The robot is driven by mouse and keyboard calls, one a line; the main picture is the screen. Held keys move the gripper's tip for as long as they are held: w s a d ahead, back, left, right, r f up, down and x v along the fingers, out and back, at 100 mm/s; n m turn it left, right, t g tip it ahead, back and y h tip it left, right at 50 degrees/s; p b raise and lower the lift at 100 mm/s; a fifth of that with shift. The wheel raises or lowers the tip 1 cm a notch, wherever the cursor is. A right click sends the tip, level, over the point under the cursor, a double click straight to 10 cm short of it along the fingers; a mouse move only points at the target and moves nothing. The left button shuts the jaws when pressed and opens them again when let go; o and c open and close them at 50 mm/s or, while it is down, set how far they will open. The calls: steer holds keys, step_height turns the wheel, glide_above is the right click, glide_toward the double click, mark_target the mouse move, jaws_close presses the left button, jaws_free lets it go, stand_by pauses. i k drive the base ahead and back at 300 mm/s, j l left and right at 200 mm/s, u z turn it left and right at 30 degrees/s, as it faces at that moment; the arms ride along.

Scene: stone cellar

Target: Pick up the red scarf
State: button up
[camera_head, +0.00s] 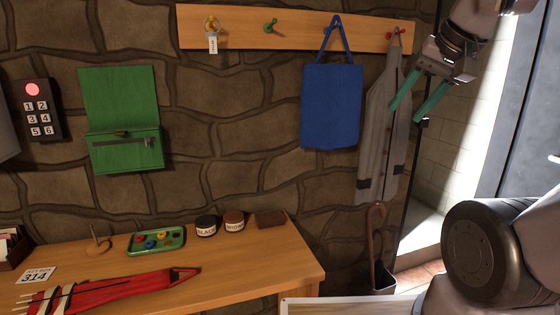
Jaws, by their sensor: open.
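A long flat red cloth-like thing (120,287) lies on the wooden table at the lower left. It has thin dark and pale strips at its left end and a loop-like triangular right end. I cannot tell for sure that it is the red scarf, and no other scarf shows. My gripper (405,119) is at the upper right, high above the table and far from the red thing. Its two teal fingers are apart, with nothing between them, and overlap the grey coat in the picture.
The table (255,260) holds a number card (36,275), a tray of coloured pieces (157,241), two jars (234,220) and a brown block (271,219). A blue bag (331,105) and grey coat (380,130) hang from a peg rail (300,35).

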mark_target(74, 299)
steer(key=u, duration=1.9)
steer(key=k+l+z, duration=0.1)
steer(key=k+l, duration=0.1)
steer(key=l, duration=0.05)
